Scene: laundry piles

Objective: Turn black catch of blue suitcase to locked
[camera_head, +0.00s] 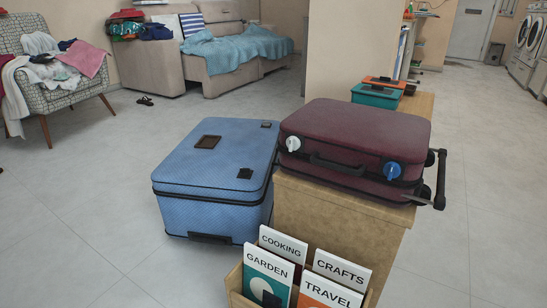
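The blue suitcase (185,205) lies flat and closed on the floor, left of the wooden cabinet. A small black catch (245,173) sits on its top near the right front corner. The catch is too small to tell whether it is turned to locked. A second small dark fitting (266,125) is near the back right corner of the lid. A dark square patch (208,142) is on the lid, and a black handle (210,238) is on the front side. My gripper is not in view.
A maroon suitcase (355,130) with a white catch (293,143) and a blue catch (392,170) lies on the wooden cabinet (335,225), close beside the blue one. A book box (236,285) stands in front. Floor is clear to the left.

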